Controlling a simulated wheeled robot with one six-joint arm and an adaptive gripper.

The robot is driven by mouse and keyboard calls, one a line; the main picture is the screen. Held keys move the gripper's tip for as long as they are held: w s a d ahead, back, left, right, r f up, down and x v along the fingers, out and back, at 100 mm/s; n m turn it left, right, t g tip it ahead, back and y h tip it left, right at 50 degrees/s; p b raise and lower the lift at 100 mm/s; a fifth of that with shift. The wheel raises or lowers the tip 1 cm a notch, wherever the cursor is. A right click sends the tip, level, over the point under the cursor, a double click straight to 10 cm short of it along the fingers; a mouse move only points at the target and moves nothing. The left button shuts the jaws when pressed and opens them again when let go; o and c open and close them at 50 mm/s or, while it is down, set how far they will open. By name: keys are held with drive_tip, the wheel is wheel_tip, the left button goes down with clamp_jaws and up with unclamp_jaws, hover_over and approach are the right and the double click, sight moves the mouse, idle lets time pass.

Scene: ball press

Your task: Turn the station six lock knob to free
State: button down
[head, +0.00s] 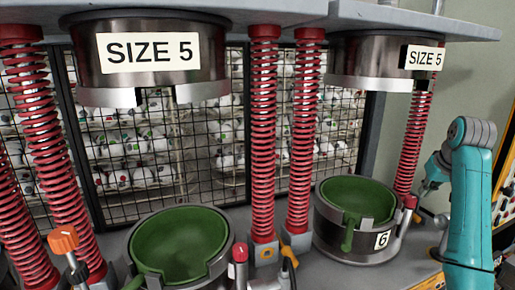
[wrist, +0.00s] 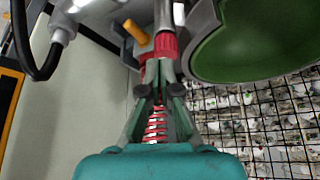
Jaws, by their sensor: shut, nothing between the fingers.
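The station six press (head: 318,235) stands at the right in the head view, marked by a "6" plate (head: 382,240). A red knob (head: 410,202) on a grey stem stands at its right front. My gripper (head: 428,187) is just right of and beyond this knob, partly hidden by my teal arm. In the wrist view my gripper (wrist: 160,65) is shut and empty, its fingertips close to a red knob (wrist: 165,45); I cannot tell whether they touch. An orange handle (wrist: 137,32) is beside that knob. I cannot read any lock marking.
The green cup (wrist: 250,35) of the press is close to the fingers' right in the wrist view. A red spring (head: 416,140) rises behind the knob. Another press (head: 130,265) with an orange knob (head: 63,240) stands left. A wire mesh (head: 220,160) closes the back.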

drive_tip(key=shift+r, duration=0.85)
drive_tip(key=shift+w+a+f, duration=0.1)
drive_tip(key=shift+a+f, duration=0.1)
drive_tip(key=shift+f, duration=0.8)
drive_tip(key=shift+w+a+f, duration=0.1)
drive_tip(key=shift+a+f, duration=0.1)
drive_tip(key=shift+f, duration=0.85)
drive_tip(key=shift+w+a+f, duration=0.1)
drive_tip(key=shift+a+f, duration=0.1)
drive_tip(key=shift+f, duration=0.8)
drive_tip(key=shift+w, duration=0.2)
drive_tip(key=shift+d, duration=0.45)
drive_tip(key=shift+s, duration=0.1)
approach(413, 207)
drive_tip(key=shift+w+d+r, duration=0.15)
drive_tip(key=shift+w+r, duration=0.45)
drive_tip(key=shift+w, duration=0.3)
